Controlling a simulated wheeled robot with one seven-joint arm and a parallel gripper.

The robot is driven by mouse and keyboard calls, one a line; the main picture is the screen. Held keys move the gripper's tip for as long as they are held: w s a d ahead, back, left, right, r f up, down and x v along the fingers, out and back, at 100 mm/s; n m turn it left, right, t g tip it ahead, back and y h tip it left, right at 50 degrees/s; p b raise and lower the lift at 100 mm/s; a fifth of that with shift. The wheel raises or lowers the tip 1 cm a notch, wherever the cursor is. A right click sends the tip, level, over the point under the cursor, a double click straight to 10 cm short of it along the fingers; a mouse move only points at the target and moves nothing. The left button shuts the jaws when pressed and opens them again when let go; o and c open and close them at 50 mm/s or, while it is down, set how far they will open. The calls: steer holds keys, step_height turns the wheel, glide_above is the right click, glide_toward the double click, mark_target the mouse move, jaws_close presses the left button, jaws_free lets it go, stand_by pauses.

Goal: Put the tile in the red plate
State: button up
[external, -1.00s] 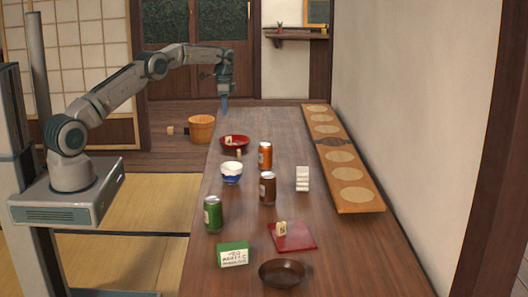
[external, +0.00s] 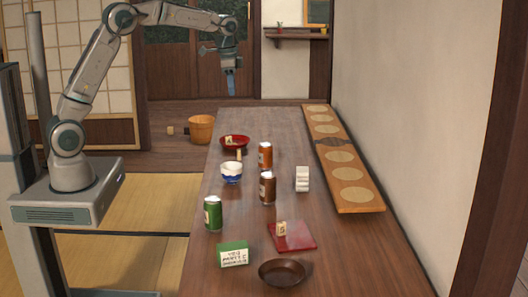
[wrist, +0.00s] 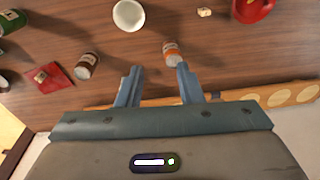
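A red round plate (external: 243,147) stands on the far left part of the table, with a small pale tile (external: 228,140) in it. The plate is partly cut off at the top of the wrist view (wrist: 262,12). A second small tile (external: 239,154) is on the table just in front of the plate; it also shows in the wrist view (wrist: 205,12). A third tile (external: 281,228) is on a red square mat (external: 298,242) nearer the front. My gripper (external: 231,92) is raised above the table's far end, pointing down. Its fingers are apart and empty in the wrist view (wrist: 157,68).
A white-blue bowl (external: 232,177), orange can (external: 265,159), brown can (external: 268,192) and green can (external: 213,218) stand nearby. A white block stack (external: 302,179), green box (external: 233,255), brown bowl (external: 281,280) and long board (external: 366,203) are also on the table.

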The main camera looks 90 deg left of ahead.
steer(key=s+d+r+t, duration=0.1)
steer(key=s+d+r, duration=0.1)
steer(key=s+d, duration=0.5)
steer(key=s+d+r, duration=0.1)
steer(key=s+d, duration=0.3)
steer(key=d, duration=0.8)
steer(key=s+d+f, duration=0.2)
steer(key=s+d, duration=0.3)
steer(key=s, duration=0.2)
steer(key=s+d+f+t, duration=0.1)
steer(key=s+d+f, duration=0.2)
steer(key=s, duration=0.5)
steer(key=shift+s+d+f+h, duration=0.2)
steer(key=shift+d+h, duration=0.1)
steer(key=shift+d, duration=0.6)
steer(key=shift+f, duration=0.1)
step_height(320, 180, down, 50)
steer(key=g+b, duration=0.2)
steer(key=b, duration=4.4)
steer(key=shift+w, duration=0.35)
steer(key=shift+d+r, duration=0.1)
steer(key=shift+r, duration=0.1)
